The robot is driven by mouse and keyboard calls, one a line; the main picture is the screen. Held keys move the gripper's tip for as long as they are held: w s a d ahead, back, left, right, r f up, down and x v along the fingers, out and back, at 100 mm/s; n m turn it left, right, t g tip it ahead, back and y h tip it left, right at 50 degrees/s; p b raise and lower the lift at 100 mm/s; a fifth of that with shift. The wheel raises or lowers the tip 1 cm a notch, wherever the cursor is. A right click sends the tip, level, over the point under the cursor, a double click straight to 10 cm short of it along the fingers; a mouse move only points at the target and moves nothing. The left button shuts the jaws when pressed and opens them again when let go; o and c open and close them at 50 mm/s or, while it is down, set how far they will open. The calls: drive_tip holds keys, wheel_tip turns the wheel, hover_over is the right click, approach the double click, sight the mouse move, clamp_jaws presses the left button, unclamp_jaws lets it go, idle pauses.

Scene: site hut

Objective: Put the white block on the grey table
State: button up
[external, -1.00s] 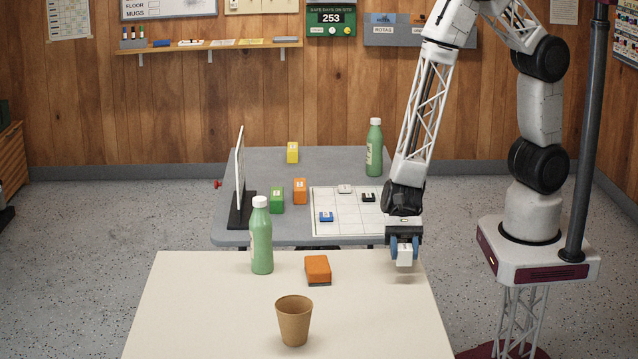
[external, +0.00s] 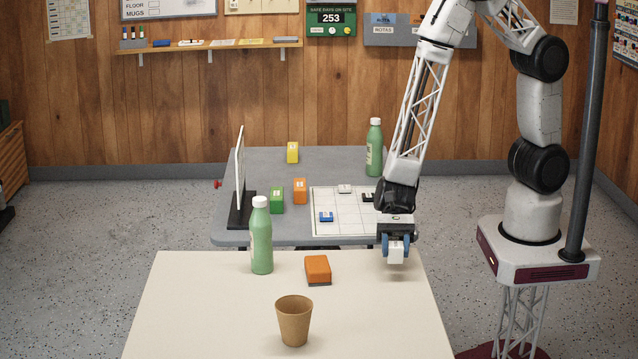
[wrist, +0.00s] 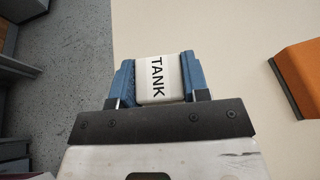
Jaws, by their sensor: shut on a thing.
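My gripper (external: 396,246) is shut on the white block (external: 396,253) and holds it above the far right part of the cream table. In the wrist view the white block (wrist: 158,79) sits between the blue fingers of my gripper (wrist: 158,82), and its face reads "TANK". The grey table (external: 270,162) stands behind the cream table. It carries a white grid board (external: 343,228) with a blue, a white and a black small piece, and green (external: 277,200), orange (external: 300,191) and yellow (external: 292,152) blocks.
The cream table (external: 200,310) holds a green bottle (external: 261,240), an orange and grey sponge-like block (external: 318,268) and a brown cup (external: 294,320). Another green bottle (external: 374,150) and an upright white panel (external: 240,180) stand on the grey table. Its back middle has free room.

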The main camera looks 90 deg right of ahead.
drive_tip(key=w+d, duration=0.3)
drive_tip(key=w, duration=0.1)
drive_tip(key=w+d+m+t, duration=0.1)
drive_tip(key=w+d, duration=0.3)
drive_tip(key=w+d+r+m+t, duration=0.1)
drive_tip(key=w+d, duration=0.2)
drive_tip(key=w, duration=0.1)
drive_tip(key=shift+w+d, duration=0.15)
drive_tip(key=shift+w, duration=0.2)
drive_tip(key=w+d+r+m+t+h, duration=0.1)
drive_tip(key=w+d, duration=0.4)
drive_tip(key=d, duration=0.5)
drive_tip(key=w+d+r+m+t+h, duration=0.1)
drive_tip(key=w+d+t, duration=0.1)
drive_tip(key=w+d, duration=0.5)
drive_tip(key=w+d+r+m+t, duration=0.1)
drive_tip(key=w+d+m, duration=0.15)
drive_tip(key=d, duration=0.95)
drive_tip(key=w+d+r+m+t+h, duration=0.1)
drive_tip(key=w+d+t+h, duration=0.1)
drive_tip(key=d, duration=1.7)
drive_tip(key=shift+w+d, duration=0.4)
drive_tip(key=shift+w, duration=0.05)
drive_tip(key=shift+f, duration=3.05)
drive_tip(key=shift+f, duration=1.85)
